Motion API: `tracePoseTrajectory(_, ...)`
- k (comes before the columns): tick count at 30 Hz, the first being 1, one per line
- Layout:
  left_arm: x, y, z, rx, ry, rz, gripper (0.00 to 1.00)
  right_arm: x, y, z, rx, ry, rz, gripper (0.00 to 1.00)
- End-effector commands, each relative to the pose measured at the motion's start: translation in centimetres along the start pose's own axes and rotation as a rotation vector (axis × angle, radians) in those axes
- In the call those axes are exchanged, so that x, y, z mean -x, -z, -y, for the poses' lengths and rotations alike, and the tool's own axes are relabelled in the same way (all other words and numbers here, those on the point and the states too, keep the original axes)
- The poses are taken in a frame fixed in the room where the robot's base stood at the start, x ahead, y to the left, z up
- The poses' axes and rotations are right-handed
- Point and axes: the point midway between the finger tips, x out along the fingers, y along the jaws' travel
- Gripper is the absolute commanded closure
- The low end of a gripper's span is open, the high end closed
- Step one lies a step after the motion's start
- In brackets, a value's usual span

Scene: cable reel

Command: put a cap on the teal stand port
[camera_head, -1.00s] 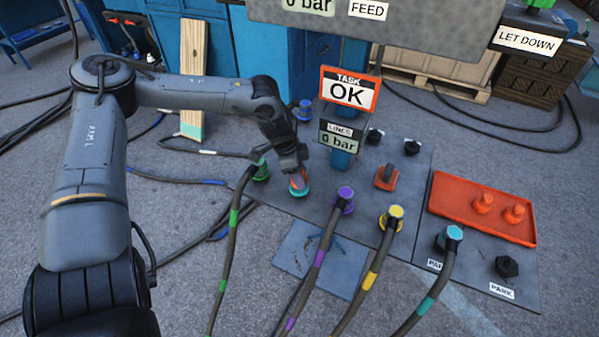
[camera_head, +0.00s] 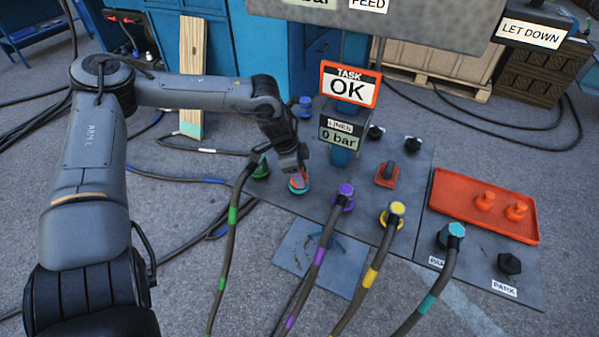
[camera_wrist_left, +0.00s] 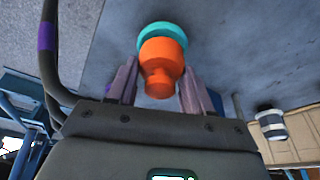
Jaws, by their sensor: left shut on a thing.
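My left gripper (camera_head: 297,176) points down at the teal stand port (camera_head: 299,189) on the grey floor plate. It is shut on an orange cap (camera_wrist_left: 163,62), with one finger on each side of it in the left wrist view. The cap sits over the teal port (camera_wrist_left: 161,30), whose teal ring shows beyond the cap's wide end. I cannot tell how firmly the cap is seated. My right gripper is not in view.
An orange tray (camera_head: 462,213) at the right holds two more orange caps (camera_head: 484,201). A teal-banded hose (camera_head: 432,290) ends at a park post. Green, purple and yellow hoses rise to ports nearby. A sign post with a TASK OK panel (camera_head: 349,85) stands behind.

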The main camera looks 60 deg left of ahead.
Motion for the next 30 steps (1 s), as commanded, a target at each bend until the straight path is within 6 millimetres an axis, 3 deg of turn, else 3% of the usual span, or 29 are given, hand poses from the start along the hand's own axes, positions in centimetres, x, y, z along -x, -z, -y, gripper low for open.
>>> tracePoseTrajectory(5,-0.4,-0.1,0.0,0.000,0.000,0.000,0.86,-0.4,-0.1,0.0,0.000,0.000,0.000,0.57)
tracePoseTrajectory(6,-0.4,-0.1,0.0,0.000,0.000,0.000,0.46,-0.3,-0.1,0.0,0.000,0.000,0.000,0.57)
tracePoseTrajectory(11,-0.3,-0.1,0.0,0.000,0.000,0.000,0.22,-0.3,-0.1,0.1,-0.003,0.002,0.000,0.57)
tracePoseTrajectory(23,0.0,0.0,0.0,0.001,0.000,-0.001,0.20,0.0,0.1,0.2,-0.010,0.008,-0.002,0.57)
tracePoseTrajectory(30,2.6,0.2,0.1,0.000,0.002,-0.005,0.20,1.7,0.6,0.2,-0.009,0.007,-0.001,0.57)
